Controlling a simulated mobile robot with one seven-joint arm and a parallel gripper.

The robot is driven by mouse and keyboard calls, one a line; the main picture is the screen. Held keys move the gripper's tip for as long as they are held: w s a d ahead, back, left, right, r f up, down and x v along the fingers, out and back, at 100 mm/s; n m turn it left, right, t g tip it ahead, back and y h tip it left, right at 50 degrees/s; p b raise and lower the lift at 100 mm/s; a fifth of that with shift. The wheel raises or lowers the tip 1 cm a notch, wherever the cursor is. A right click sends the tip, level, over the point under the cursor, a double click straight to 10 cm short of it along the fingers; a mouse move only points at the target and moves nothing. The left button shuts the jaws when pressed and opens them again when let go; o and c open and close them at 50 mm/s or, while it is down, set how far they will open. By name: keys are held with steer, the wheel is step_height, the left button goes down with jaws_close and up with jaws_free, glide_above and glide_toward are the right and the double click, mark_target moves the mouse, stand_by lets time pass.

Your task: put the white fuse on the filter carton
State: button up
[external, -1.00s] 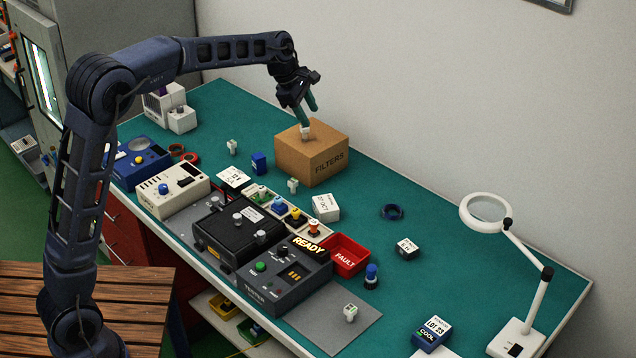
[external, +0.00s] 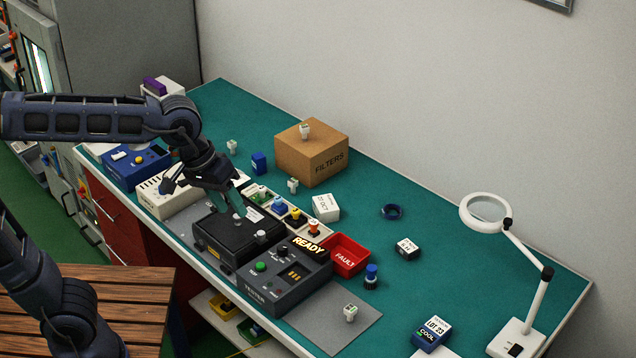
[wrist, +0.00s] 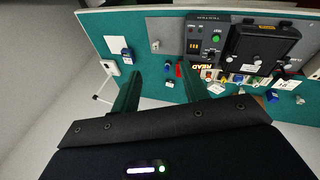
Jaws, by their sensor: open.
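The white fuse (external: 305,130) stands on top of the brown filter carton (external: 293,154), near the middle of its top face, with nothing holding it. My gripper (external: 242,210) is well away from the carton, to its lower left, over the black tester box. In the wrist view my gripper (wrist: 153,85) shows its two green fingers wide apart with nothing between them. Other small white fuse-like pieces stand on the bench, one (external: 232,146) left of the carton and one (external: 293,185) in front of it.
The black box (external: 225,245) and the grey tester (external: 262,285) with its lit READY display stand at the bench's front edge. A red fault bin (external: 345,258) is beside them. A magnifier lamp (external: 540,300) stands at right. The green bench top right of the carton is mostly clear.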

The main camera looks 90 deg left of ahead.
steer(key=s+d+f+m, duration=0.3)
steer(key=s+d+m, duration=0.2)
steer(key=s, duration=0.2)
steer(key=s+d+f+m, duration=0.4)
steer(key=s+d+m, duration=0.1)
steer(key=s, duration=0.3)
steer(key=shift+s+d+m, duration=0.2)
steer(key=shift+d+m, duration=0.05)
steer(key=shift+m, duration=0.15)
